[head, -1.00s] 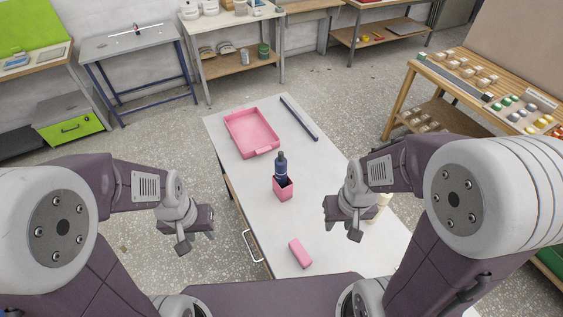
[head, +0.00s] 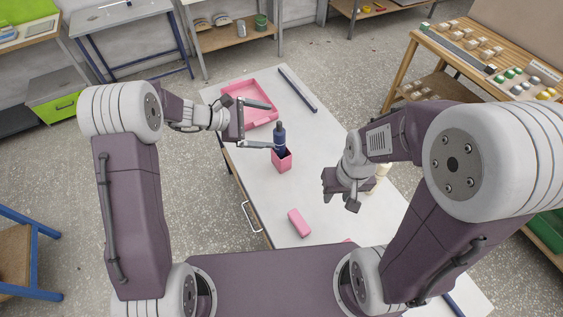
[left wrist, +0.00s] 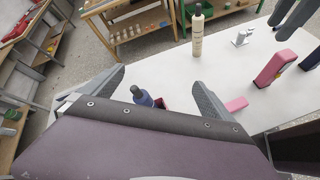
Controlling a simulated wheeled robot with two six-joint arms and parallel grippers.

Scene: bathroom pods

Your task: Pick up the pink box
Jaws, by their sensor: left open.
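A small open pink box (head: 282,165) stands on the white table with a dark blue bottle (head: 279,133) upright in it. My left gripper (head: 273,125) is open, its fingers spread around the bottle's level above the box; I cannot tell whether it touches. In the left wrist view the bottle (left wrist: 142,97) shows between the fingers, and the box is mostly hidden behind the gripper body. A pink block (head: 300,222) lies nearer me, and a pink tray (head: 262,88) lies behind. My right gripper (head: 340,193) is open and empty over the table's right side.
A dark bar (head: 298,90) lies at the table's far right. A cream bottle (left wrist: 197,35) stands on the table beyond my left gripper in the left wrist view. A wooden bench (head: 480,65) with small parts stands to the right. The table between box and block is clear.

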